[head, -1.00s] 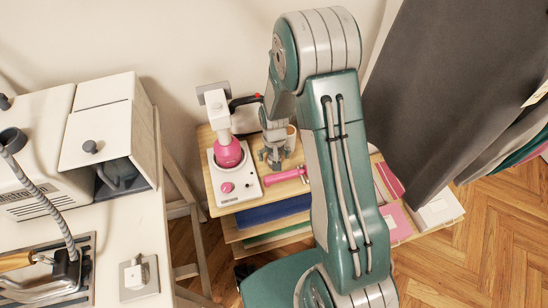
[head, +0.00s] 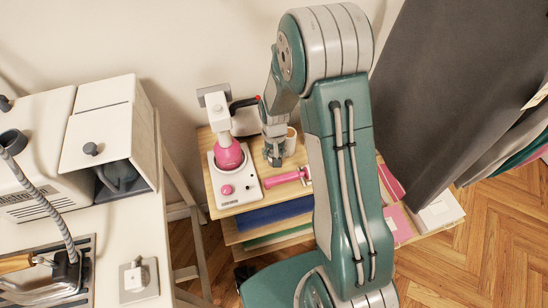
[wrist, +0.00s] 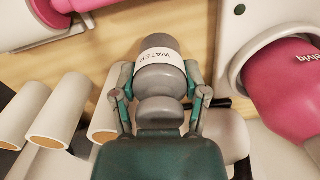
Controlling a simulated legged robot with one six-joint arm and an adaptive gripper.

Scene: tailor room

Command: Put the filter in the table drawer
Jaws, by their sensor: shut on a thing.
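The filter (wrist: 160,75) is a rounded grey body with a white band reading WATER, in the middle of the wrist view. My gripper (wrist: 160,90) is shut on it, with one green-and-grey finger on each side. In the head view my gripper (head: 273,158) is low over the wooden stand (head: 238,208), right of the pink-and-white machine. The filter is hard to tell from the gripper there. I cannot tell whether it touches the wood. No drawer can be clearly made out in these views.
The pink-and-white machine (head: 228,165) stands close on the left. A pink roller-like tool (head: 285,178) lies in front of my gripper. White rolls with brown ends (wrist: 60,110) show in the wrist view. A white table (head: 60,215) with an iron is far left; dark cloth (head: 450,90) hangs right.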

